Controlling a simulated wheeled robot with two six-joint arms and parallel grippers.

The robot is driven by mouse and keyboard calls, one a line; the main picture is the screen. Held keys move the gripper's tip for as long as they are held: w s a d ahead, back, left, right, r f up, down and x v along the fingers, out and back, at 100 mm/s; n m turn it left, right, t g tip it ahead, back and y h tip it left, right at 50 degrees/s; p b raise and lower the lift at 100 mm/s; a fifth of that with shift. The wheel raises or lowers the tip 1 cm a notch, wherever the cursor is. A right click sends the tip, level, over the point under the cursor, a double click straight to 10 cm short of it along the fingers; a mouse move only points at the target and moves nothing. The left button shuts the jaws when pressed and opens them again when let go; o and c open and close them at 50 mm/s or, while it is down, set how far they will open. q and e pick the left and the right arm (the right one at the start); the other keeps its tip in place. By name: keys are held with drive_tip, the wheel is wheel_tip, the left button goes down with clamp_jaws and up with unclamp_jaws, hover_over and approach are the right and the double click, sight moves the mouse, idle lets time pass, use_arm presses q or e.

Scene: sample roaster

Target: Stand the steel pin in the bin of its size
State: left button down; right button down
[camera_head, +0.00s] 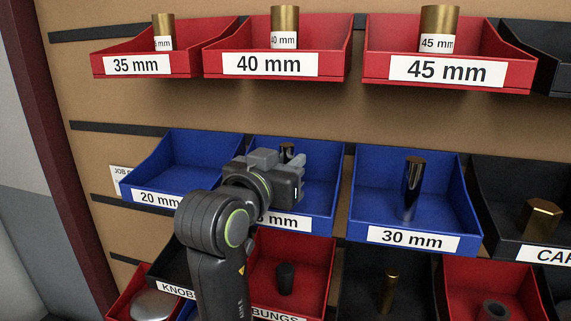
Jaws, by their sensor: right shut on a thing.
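My right gripper (284,163) reaches in front of the middle blue bin (322,205) and is shut on a dark shiny steel pin (287,149). Only the pin's top shows above the fingers; its lower end is hidden, so I cannot tell whether it touches the bin floor. The bin's label is partly covered by my arm. Another steel pin (412,188) stands upright in the blue 30 mm bin (458,212) to the right. The blue 20 mm bin (180,152) on the left looks empty where it shows. My left gripper is not in view.
Red bins above, labelled 35 mm (137,64), 40 mm (276,64) and 45 mm (447,70), each hold a brass pin. A black bin (503,200) with a brass hex piece stands at right. Lower bins hold knobs, bungs and other parts.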

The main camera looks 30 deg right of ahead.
drive_tip(key=shift+s+a+f, duration=0.1)
drive_tip(key=c, duration=1.5)
unclamp_jaws()
drive_tip(key=shift+c, duration=0.2)
drive_tip(key=shift+o, duration=1.3)
drive_tip(key=shift+a, duration=0.1)
drive_tip(key=shift+o, duration=0.2)
drive_tip(key=shift+s+a+b, duration=0.3)
drive_tip(key=shift+a+b, duration=0.2)
drive_tip(key=shift+a, duration=0.1)
drive_tip(key=b+v, duration=1)
drive_tip(key=b, duration=0.5)
drive_tip(key=shift+s+a, duration=0.15)
drive_tip(key=shift+a, duration=0.05)
